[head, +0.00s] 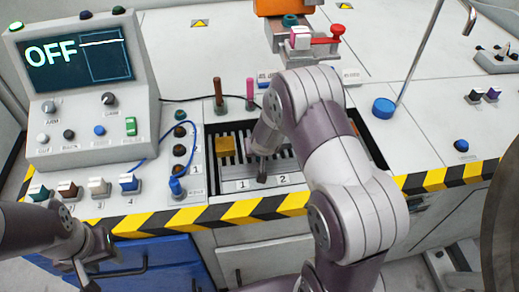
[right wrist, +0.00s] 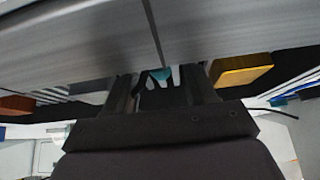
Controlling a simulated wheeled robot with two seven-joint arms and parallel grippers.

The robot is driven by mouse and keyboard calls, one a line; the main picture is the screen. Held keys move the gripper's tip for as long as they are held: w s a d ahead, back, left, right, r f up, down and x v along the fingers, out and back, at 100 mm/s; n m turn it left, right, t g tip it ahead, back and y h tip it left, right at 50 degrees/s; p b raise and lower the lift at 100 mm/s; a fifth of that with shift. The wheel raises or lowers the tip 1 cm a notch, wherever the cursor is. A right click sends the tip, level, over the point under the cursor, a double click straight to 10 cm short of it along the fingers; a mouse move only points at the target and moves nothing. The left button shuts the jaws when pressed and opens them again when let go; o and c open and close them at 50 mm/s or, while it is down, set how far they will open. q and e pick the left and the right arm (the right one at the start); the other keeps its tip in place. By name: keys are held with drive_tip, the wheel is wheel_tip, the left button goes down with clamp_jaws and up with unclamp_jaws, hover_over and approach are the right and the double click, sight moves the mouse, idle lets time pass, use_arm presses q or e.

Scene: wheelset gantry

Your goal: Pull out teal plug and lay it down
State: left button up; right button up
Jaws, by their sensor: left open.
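The teal plug (head: 38,192) stands at the left end of the row of plugs on the front of the console, left of brown, white and blue ones. My left gripper (head: 90,268) is open at the lower left, below and right of the teal plug, apart from it and in front of the blue drawer. My right arm covers the middle of the head view and reaches over the slotted tray.
The console screen (head: 75,55) reads OFF. A blue cable runs to a blue plug (head: 176,188) right of the row. The slotted tray holds a yellow block (head: 225,146), which also shows in the right wrist view (right wrist: 240,70). A striped edge (head: 150,222) borders the bench.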

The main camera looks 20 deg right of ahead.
drive_tip(key=p+v, duration=0.5)
drive_tip(key=v, duration=0.7)
drive_tip(key=shift+r, duration=0.25)
drive_tip(key=shift+s+r, duration=0.1)
drive_tip(key=shift+s, duration=0.05)
drive_tip(key=shift+a, duration=0.1)
